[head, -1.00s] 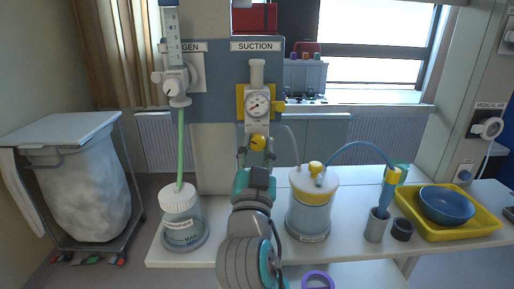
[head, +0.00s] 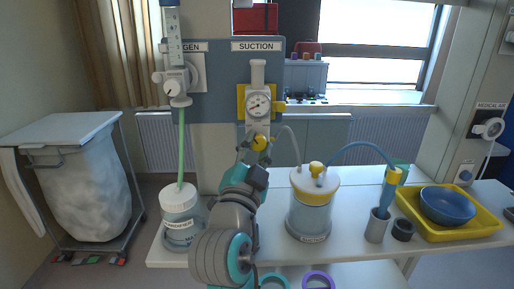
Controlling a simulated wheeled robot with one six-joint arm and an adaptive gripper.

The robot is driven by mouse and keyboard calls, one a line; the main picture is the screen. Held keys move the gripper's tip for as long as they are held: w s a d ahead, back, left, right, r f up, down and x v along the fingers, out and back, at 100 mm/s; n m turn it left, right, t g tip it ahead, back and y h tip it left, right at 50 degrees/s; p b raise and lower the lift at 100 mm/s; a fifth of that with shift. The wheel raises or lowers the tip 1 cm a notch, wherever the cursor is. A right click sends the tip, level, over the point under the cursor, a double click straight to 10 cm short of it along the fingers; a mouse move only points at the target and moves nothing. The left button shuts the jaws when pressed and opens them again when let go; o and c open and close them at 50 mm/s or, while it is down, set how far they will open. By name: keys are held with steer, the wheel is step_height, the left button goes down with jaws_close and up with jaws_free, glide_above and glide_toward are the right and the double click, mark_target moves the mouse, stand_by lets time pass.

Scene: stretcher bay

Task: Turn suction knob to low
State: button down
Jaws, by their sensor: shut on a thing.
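My gripper (head: 257,149) reaches up from below and is shut on the knob, with a finger at each side. The gripper is tilted, its wrist lying lower left of the knob. The gauge needle and any marks on the knob are too small to read.
A suction jar (head: 312,205) with a yellow-topped lid stands on the white counter (head: 270,235) right of my arm. A humidifier bottle (head: 180,215) stands to the left. A yellow tray (head: 462,232) holds a blue bowl (head: 447,204).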

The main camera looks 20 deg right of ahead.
steer(key=m+g, duration=0.1)
steer(key=m, duration=0.2)
steer(key=m+g, duration=0.2)
steer(key=m, duration=0.2)
steer(key=shift+r+m+h, duration=0.15)
steer(key=shift+m+h, duration=0.15)
stand_by(0.4)
steer(key=c, duration=0.8)
jaws_free()
steer(key=shift+a, duration=0.1)
steer(key=v, duration=1.2)
steer(key=shift+r, duration=0.15)
